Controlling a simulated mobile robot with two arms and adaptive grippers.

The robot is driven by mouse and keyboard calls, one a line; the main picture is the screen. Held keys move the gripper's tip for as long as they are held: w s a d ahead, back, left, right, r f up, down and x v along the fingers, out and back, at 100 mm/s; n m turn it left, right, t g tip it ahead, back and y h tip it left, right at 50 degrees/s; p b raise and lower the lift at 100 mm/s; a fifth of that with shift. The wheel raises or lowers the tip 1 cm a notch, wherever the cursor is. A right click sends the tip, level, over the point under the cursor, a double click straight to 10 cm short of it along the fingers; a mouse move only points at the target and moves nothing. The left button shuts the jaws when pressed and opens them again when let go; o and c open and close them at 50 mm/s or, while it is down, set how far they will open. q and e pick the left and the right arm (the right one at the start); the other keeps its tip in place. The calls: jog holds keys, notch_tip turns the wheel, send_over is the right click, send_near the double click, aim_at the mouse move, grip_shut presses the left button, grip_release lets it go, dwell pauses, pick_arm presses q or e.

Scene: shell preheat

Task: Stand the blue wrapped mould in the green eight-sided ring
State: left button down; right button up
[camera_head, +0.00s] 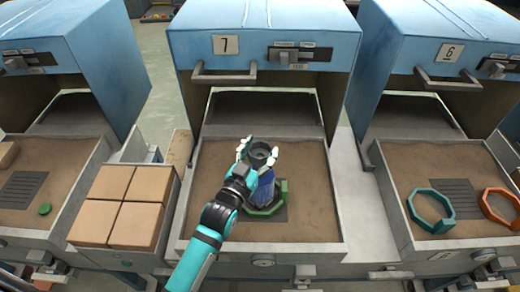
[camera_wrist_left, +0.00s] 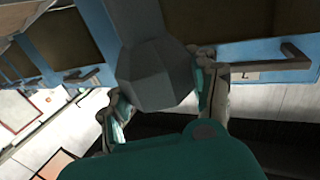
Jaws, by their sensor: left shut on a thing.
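The blue wrapped mould (camera_head: 266,190) has a grey cup-like top (camera_head: 262,154) and leans slightly in the head view. My left gripper (camera_head: 258,156) is shut on its grey upper part, with light fingers on both sides. In the left wrist view the faceted grey part (camera_wrist_left: 158,78) lies between the left gripper's fingers (camera_wrist_left: 160,92). The green eight-sided ring (camera_head: 282,194) lies on the sand tray below, around or behind the mould's lower end. The gripper and mould hide part of the ring. I cannot tell whether the mould's base touches the floor inside it. My right gripper is not in view.
The sand tray (camera_head: 320,215) extends from a blue oven marked 7 (camera_head: 262,45). A stack of tan blocks (camera_head: 125,205) stands to its left. Another green ring (camera_head: 412,205) and an orange ring (camera_head: 487,207) lie in the right tray, before oven 6.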

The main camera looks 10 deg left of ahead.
pick_arm(q)
jog(key=shift+f, duration=0.2)
jog(key=shift+c, duration=1.9)
grip_release()
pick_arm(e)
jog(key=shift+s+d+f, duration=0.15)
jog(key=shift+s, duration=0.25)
pick_arm(q)
jog(key=shift+s+r, duration=0.1)
jog(key=shift+r, duration=0.15)
jog(key=b+v, duration=0.1)
jog(key=v, duration=1)
jog(key=shift+s+b, duration=0.35)
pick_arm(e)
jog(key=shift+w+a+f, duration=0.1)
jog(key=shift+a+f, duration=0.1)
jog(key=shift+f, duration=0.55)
pick_arm(q)
jog(key=shift+a, duration=0.1)
